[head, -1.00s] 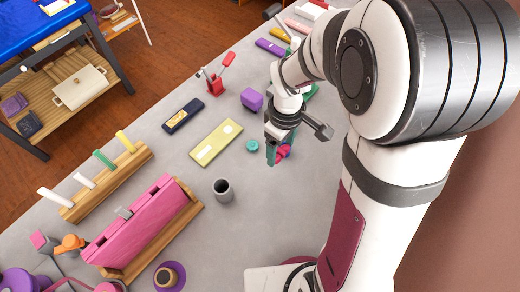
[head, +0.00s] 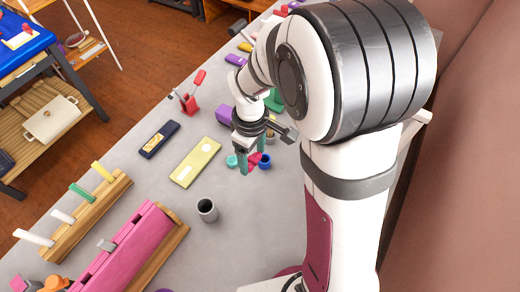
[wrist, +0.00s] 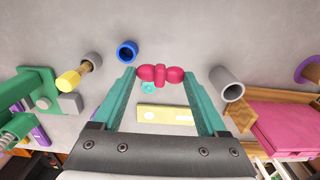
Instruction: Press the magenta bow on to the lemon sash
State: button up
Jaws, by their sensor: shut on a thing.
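My gripper (head: 254,160) is shut on the magenta bow (head: 253,159), above the table. In the wrist view the bow (wrist: 160,75) lies crosswise between the teal fingertips (wrist: 161,72). The lemon sash (head: 188,170) lies flat on the table to the left of my gripper in the head view, with pale patches on its top. The bow is apart from the sash.
A small teal round thing (head: 232,161) lies between sash and gripper. A blue cup (head: 265,163) is close by my gripper, and a grey cup (head: 207,213) stands nearer. A navy bar (head: 158,139) lies beyond the sash. A pink block in a wooden stand (head: 122,249) is at lower left.

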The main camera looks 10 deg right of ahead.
jog(key=w+a+f, duration=0.1)
jog(key=w+a, duration=0.4)
jog(key=a, duration=0.6)
send_over(184, 174)
jog(key=f, duration=0.2)
jog(key=shift+w+r, duration=0.1)
jog(key=shift+r, duration=0.05)
jog(key=shift+f, duration=2.95)
jog(key=shift+f, duration=0.45)
jog(key=shift+f, duration=0.1)
